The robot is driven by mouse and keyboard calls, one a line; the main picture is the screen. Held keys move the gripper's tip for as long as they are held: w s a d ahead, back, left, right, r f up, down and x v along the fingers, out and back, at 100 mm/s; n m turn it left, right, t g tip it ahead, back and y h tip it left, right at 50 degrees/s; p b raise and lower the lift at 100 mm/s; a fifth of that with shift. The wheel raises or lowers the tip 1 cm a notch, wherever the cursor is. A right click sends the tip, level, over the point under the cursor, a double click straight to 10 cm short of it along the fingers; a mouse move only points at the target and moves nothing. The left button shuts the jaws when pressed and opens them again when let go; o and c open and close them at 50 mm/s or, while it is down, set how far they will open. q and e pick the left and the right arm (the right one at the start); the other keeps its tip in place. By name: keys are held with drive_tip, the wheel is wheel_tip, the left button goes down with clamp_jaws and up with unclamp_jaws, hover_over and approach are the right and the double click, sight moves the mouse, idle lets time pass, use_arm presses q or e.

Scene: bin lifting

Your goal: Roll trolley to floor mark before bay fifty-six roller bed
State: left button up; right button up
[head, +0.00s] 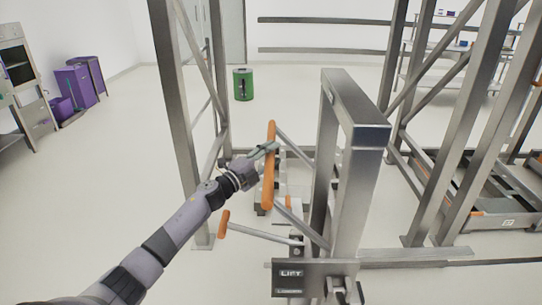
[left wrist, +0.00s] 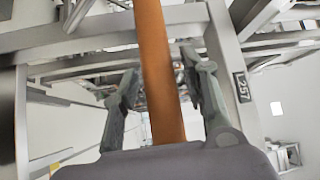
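The trolley is a grey metal lift frame (head: 352,110) with a "LIFT" panel (head: 312,278) low in front. It carries an upright orange handle bar (head: 268,185), and a second orange grip (head: 223,224) sits lower left. My left gripper (head: 266,150) is at the upper part of the orange bar. In the left wrist view the orange bar (left wrist: 160,80) runs between the two spread fingers of my left gripper (left wrist: 160,65), with gaps on both sides. My right gripper is not in view. I cannot make out the floor mark or a bay fifty-six label.
Tall metal rack posts (head: 182,110) stand left and right of the trolley. A low frame (head: 480,190) lies at right. A green bin (head: 243,84) stands behind; purple bins (head: 75,87) stand far left. A plate (left wrist: 242,87) seems to read 257. Left floor is clear.

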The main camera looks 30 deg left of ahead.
use_arm(q)
clamp_jaws()
idle(0.6)
